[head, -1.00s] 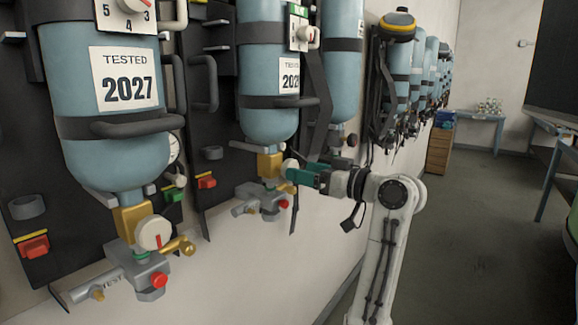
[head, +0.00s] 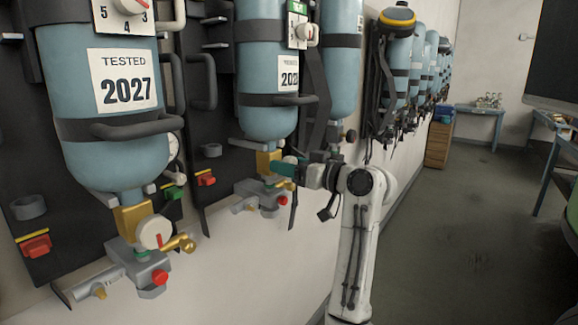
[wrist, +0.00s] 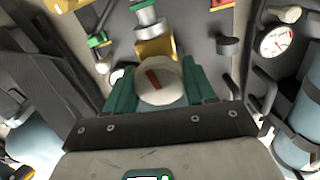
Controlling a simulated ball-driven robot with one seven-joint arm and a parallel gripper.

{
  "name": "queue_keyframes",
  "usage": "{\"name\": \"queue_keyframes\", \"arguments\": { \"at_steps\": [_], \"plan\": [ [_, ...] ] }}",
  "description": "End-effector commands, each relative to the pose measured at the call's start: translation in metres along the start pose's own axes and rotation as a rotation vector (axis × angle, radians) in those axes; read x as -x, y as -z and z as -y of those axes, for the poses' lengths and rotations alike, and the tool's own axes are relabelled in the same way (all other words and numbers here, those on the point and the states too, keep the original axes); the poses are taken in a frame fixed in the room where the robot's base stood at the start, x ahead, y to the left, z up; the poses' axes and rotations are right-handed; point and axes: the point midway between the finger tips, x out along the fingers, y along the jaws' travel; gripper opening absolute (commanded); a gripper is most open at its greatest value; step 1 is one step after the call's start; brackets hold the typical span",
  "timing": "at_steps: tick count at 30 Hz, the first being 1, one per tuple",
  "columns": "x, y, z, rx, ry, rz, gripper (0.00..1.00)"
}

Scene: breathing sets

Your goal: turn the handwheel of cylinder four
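A blue cylinder (head: 266,60) hangs second from the left on the wall, above a brass valve (head: 267,160). The wrist view shows the valve's round white handwheel (wrist: 160,80) with a red bar, tilted slightly left at its top. My gripper (head: 283,168) is at this valve. Its teal fingers (wrist: 158,88) stand either side of the handwheel. I cannot tell whether they press on it. In the head view the gripper hides this handwheel. No readable cylinder number four shows on it.
The nearest cylinder (head: 100,95), labelled 2027, has its own white handwheel (head: 155,232) with a red bar. A round gauge (wrist: 276,42) and a dark strap (head: 318,90) are close by. More cylinders (head: 405,70) line the wall to the right. The floor (head: 465,220) there is clear.

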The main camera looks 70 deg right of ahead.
Motion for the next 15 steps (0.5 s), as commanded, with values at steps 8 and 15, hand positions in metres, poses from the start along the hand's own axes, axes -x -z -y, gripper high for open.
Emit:
{"name": "queue_keyframes", "arguments": {
  "at_steps": [8,15],
  "plan": [
    [0.0002,0.0002,0.0001,0.0,0.0,0.0,0.24],
    [-0.0001,0.0039,0.0002,-0.107,0.001,0.0,0.22]
  ]
}}
